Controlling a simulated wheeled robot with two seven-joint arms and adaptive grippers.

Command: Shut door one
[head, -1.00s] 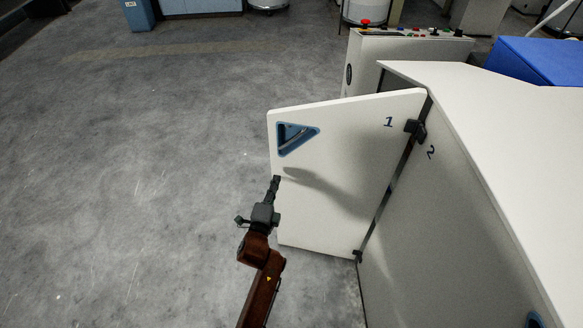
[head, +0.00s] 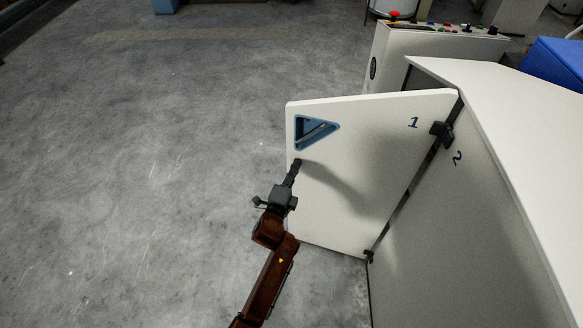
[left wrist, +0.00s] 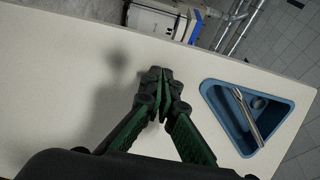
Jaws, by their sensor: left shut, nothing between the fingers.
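Door one (head: 365,165) is a white panel marked "1", standing open from the white machine cabinet on hinges at its right edge. It has a blue triangular recessed handle (head: 301,133) near its upper left corner. My left gripper (head: 296,164) is shut and empty, with its tips at the door's face near the free edge, just below the handle. In the left wrist view, the closed fingers (left wrist: 160,78) are over the white panel, left of the blue handle (left wrist: 250,115). I cannot tell whether the tips touch the panel. My right gripper is not in view.
Panel two (head: 455,230), marked "2", lies right of the hinges and is closed. A control box (head: 430,55) with a red button (head: 394,15) stands behind the door. A blue cover (head: 555,65) is at the upper right. The grey floor (head: 150,170) on the left is clear.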

